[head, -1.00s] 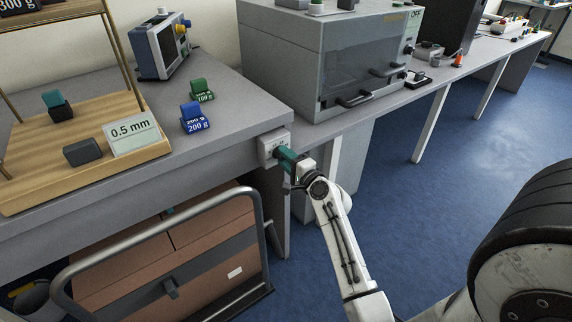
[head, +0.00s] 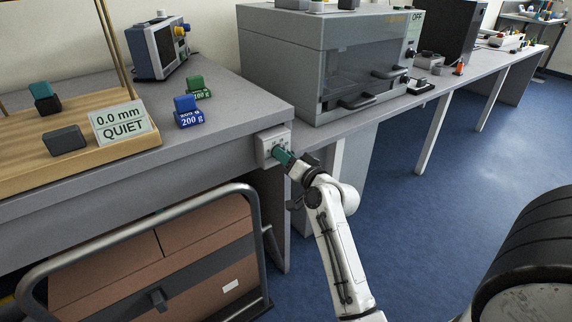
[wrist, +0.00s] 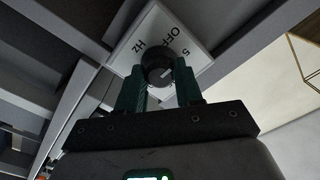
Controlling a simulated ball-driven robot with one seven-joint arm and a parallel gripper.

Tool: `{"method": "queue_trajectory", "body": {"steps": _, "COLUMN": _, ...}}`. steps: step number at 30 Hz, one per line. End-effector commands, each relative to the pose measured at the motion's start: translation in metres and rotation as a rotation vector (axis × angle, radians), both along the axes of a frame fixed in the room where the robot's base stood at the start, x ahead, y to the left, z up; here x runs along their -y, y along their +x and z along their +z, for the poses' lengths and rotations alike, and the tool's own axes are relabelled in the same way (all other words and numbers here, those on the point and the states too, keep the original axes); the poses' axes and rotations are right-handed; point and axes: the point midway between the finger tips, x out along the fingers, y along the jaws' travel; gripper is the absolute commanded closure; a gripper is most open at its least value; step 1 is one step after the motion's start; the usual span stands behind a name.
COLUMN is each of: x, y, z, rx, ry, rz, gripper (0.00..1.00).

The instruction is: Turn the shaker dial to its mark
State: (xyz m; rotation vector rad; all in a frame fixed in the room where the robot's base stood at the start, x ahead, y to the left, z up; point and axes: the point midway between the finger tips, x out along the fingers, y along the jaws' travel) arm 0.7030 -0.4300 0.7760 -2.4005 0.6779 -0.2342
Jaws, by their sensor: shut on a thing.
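The shaker dial is a black round knob (wrist: 156,66) on a white panel (wrist: 165,35) marked OFF, 5 and Hz. A pale pointer line on the knob points to the lower right in the wrist view. My gripper's green fingers (head: 284,157) reach the panel. In the wrist view my gripper (wrist: 160,76) is shut on the knob, one finger on each side. A display (head: 124,122) on the wooden stand reads 0.0 mm QUIET.
Blue 200 g (head: 188,112) and green 100 g (head: 196,87) weights stand on the bench (head: 222,115). A grey cabinet (head: 290,65) stands behind the panel. A cart rail (head: 130,232) with brown boxes is below left. Blue floor (head: 425,220) lies open at right.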

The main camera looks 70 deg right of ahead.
Motion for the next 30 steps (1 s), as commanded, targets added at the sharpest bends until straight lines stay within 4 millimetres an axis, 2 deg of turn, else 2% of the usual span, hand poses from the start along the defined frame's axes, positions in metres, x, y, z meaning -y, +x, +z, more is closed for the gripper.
{"method": "queue_trajectory", "body": {"steps": 1, "x": -0.0007, "y": 0.0004, "z": -0.0056, "rx": -0.025, "ry": -0.036, "rz": 0.002, "gripper": 0.95}}
{"method": "queue_trajectory", "body": {"steps": 15, "x": -0.0008, "y": 0.0006, "z": -0.004, "rx": -0.203, "ry": -0.323, "rz": 0.003, "gripper": 0.95}}
{"method": "queue_trajectory", "body": {"steps": 30, "x": -0.001, "y": 0.0005, "z": -0.0028, "rx": -0.258, "ry": -0.406, "rz": 0.004, "gripper": 0.95}}
